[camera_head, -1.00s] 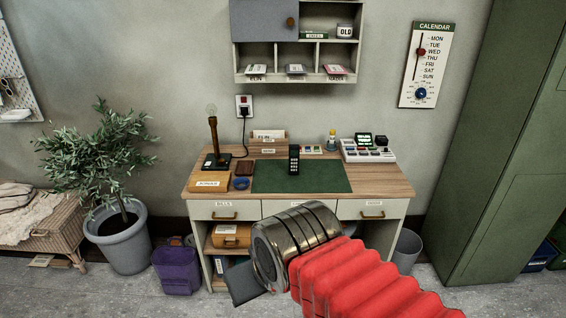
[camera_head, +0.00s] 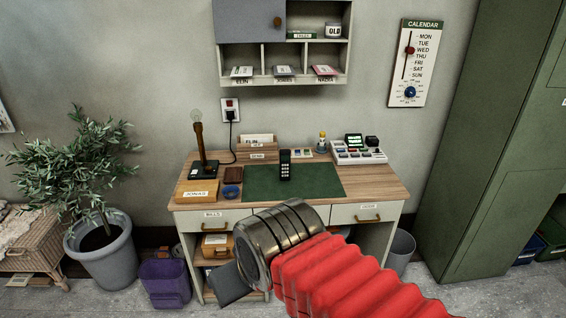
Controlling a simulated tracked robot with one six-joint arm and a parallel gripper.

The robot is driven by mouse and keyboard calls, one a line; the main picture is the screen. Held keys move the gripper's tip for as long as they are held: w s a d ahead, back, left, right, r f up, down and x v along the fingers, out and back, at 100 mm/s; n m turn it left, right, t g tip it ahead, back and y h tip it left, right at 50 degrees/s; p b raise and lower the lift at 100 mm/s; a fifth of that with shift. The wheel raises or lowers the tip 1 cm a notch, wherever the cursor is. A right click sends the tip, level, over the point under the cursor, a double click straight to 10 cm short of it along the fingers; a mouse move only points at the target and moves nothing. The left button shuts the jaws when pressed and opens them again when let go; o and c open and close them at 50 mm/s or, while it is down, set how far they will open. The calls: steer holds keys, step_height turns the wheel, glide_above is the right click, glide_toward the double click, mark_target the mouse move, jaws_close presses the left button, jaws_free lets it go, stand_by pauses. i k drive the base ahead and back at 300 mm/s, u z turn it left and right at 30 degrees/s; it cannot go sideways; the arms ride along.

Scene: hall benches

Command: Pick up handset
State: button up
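The handset (camera_head: 285,166) is a dark, slim phone with light keys. It stands upright near the back middle of the green desk mat (camera_head: 318,187). My arm with its red sleeve reaches in from the lower right, in front of the desk. My gripper (camera_head: 230,286) is at the metal wrist's far end, low and left, below the desktop and well apart from the handset. Only a dark flat part of it shows; its fingertips cannot be made out, so its opening is unclear.
On the desk (camera_head: 380,184) stand a lamp (camera_head: 201,150), a JONAS box (camera_head: 196,191), a blue dish (camera_head: 231,191), a letter holder (camera_head: 258,147) and a console (camera_head: 358,151). A cubby shelf (camera_head: 285,80) hangs above. A green cabinet (camera_head: 487,150) stands right; a potted plant (camera_head: 100,262) stands left.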

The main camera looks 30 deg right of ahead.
mark_target(285, 154)
steer(key=u, duration=0.05)
steer(key=i, duration=1.45)
